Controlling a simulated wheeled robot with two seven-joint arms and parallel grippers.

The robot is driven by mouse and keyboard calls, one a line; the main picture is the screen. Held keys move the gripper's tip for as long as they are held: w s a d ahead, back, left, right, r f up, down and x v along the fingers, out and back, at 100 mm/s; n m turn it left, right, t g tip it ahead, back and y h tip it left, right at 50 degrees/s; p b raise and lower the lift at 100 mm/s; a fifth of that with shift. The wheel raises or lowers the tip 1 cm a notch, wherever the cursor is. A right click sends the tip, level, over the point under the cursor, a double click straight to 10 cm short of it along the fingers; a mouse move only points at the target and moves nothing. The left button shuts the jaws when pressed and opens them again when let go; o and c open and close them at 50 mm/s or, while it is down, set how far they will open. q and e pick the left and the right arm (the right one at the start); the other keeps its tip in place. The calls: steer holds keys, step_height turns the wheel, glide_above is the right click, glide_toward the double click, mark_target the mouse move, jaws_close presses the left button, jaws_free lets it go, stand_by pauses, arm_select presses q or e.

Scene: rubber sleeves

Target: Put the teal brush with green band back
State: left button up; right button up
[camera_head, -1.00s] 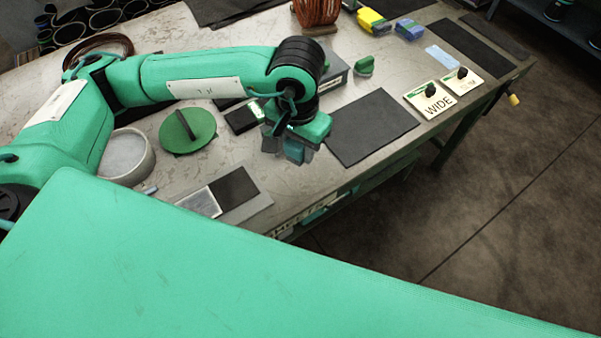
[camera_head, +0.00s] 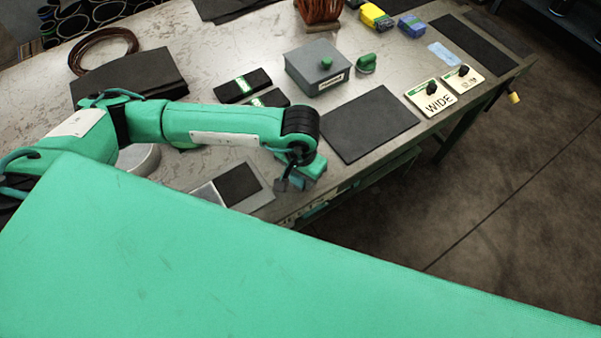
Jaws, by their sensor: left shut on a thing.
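My left gripper (camera_head: 297,184) hangs over the front edge of the bench, just right of the grey plate with the dark pad. It is shut on a small teal thing, which I take for the teal brush. The thing is mostly hidden by the gripper and wrist, and I cannot make out its green band. My right gripper is not in view.
A grey lidded box (camera_head: 312,72) with a green knob and two dark blocks with green labels (camera_head: 243,86) stand behind. A dark mat (camera_head: 368,123) lies clear to the right. The WIDE plate (camera_head: 428,97) lies beyond. A plate with a dark pad (camera_head: 238,186) is left.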

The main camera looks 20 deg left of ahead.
arm_select(q)
steer(key=shift+f, duration=0.15)
steer(key=o, duration=0.8)
steer(key=shift+o, duration=0.4)
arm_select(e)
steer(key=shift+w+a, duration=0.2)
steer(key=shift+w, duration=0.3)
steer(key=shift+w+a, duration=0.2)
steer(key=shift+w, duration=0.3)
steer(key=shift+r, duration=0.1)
